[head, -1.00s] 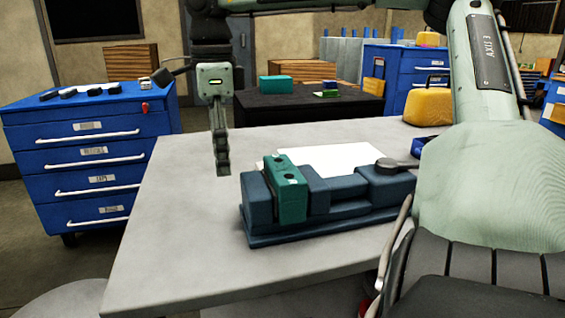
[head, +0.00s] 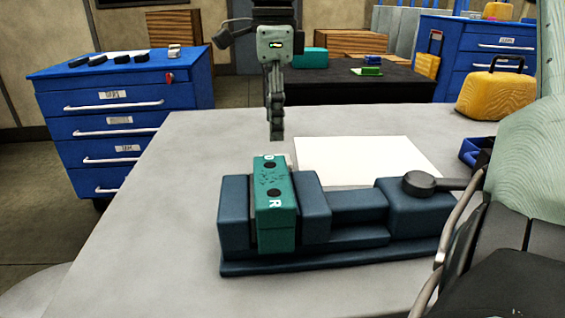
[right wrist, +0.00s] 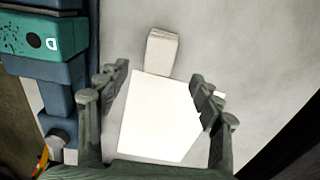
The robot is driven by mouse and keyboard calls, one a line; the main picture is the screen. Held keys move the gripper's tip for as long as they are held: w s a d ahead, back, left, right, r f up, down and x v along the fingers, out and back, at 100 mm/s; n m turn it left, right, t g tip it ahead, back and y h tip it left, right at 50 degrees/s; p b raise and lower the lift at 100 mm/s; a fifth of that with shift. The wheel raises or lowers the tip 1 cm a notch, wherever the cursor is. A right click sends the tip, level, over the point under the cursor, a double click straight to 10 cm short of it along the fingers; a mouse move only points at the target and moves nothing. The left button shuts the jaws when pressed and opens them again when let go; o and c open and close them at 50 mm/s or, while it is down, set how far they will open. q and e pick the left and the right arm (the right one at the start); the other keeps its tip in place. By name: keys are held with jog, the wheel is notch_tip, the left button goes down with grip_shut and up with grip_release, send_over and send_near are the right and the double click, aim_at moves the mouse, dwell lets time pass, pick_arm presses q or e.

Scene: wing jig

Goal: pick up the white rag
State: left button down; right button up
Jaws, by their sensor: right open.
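A small folded off-white cloth block, which looks like the white rag (right wrist: 161,52), lies on the grey table in the right wrist view. It is just beyond the fingertips, touching or close to the far edge of a flat white sheet (right wrist: 160,118). In the head view the rag is mostly hidden behind the vise. My right gripper (right wrist: 159,78) is open and empty, its two fingers spread over the sheet. In the head view the right gripper (head: 277,138) points down behind the vise's teal block. My left gripper is not in view.
A dark blue vise (head: 345,208) holding a teal block (head: 272,205) stands in front of the white sheet (head: 370,160). A yellow case (head: 497,95) and a blue bin (head: 474,152) are at the right. The table's left part (head: 165,190) is clear.

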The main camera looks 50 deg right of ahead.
jog(key=f, duration=0.6)
jog(key=shift+s+d+f, duration=0.3)
jog(key=shift+d+f, duration=0.05)
jog(key=shift+f, duration=0.45)
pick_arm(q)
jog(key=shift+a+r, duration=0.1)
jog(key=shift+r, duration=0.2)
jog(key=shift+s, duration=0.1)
pick_arm(e)
jog(key=shift+c, duration=1)
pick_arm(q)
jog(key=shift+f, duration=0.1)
pick_arm(e)
jog(key=c, duration=1.1)
jog(key=shift+o, duration=0.2)
jog(key=shift+r, duration=0.1)
